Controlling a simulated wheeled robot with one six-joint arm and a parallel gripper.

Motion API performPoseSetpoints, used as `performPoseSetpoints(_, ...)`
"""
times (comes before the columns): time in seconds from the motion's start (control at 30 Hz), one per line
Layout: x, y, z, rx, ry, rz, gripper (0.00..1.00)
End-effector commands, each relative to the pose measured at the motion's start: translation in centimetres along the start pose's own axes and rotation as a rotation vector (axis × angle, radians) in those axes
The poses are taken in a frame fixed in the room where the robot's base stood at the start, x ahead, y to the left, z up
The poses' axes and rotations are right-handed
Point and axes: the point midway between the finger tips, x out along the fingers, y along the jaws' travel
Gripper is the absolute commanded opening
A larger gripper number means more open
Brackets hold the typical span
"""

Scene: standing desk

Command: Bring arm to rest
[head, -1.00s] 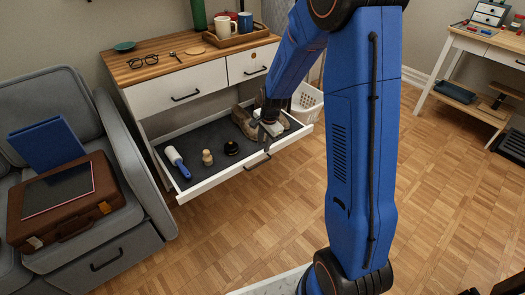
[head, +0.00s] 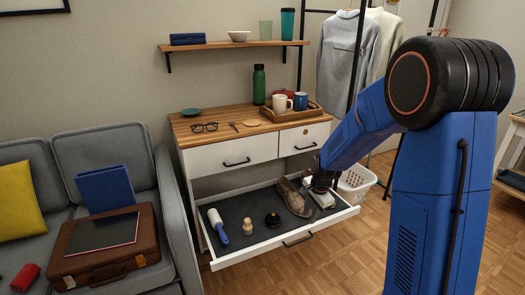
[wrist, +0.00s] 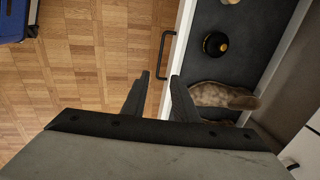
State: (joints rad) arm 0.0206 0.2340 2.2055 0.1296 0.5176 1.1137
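My blue arm (head: 440,190) reaches from the right side of the head view to the open bottom drawer (head: 228,262). My gripper (head: 318,190) is above the drawer's right end, beside brown shoes (head: 292,197). In the wrist view, my gripper's two dark fingers (wrist: 160,76) stand apart with nothing between them. They are over the drawer's front edge and its black handle (wrist: 166,56). A shoe (wrist: 225,95) lies just right of the fingers. A pale block-like thing (head: 324,200) is close below the gripper; its exact contact is unclear.
The drawer also holds a lint roller (head: 218,226), a wooden figure-like piece (head: 247,226) and a round dark tin (head: 272,220). A white basket (head: 357,183) stands right of the dresser, a grey sofa (head: 180,220) left. Parquet floor (head: 340,255) in front is clear.

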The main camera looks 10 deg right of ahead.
Motion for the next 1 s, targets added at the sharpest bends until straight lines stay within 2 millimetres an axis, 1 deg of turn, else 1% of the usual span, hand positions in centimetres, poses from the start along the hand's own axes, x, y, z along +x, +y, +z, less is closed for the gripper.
performPoseSetpoints(0.17,-3.8,1.3,0.8,-0.095,0.009,-0.021,0.27)
performPoseSetpoints(0.3,-7.6,3.1,1.8,-0.210,0.021,-0.038,0.27)
performPoseSetpoints(0.37,-9.1,4.0,2.2,-0.261,0.027,-0.044,0.27)
performPoseSetpoints(0.5,-12.5,6.2,3.2,-0.376,0.043,-0.059,0.27)
performPoseSetpoints(0.7,-16.7,9.8,4.7,-0.538,0.068,-0.075,0.27)
performPoseSetpoints(0.77,-17.8,10.9,5.1,-0.587,0.078,-0.080,0.27)
performPoseSetpoints(1.0,-21.7,15.8,6.9,-0.779,0.116,-0.093,0.27)
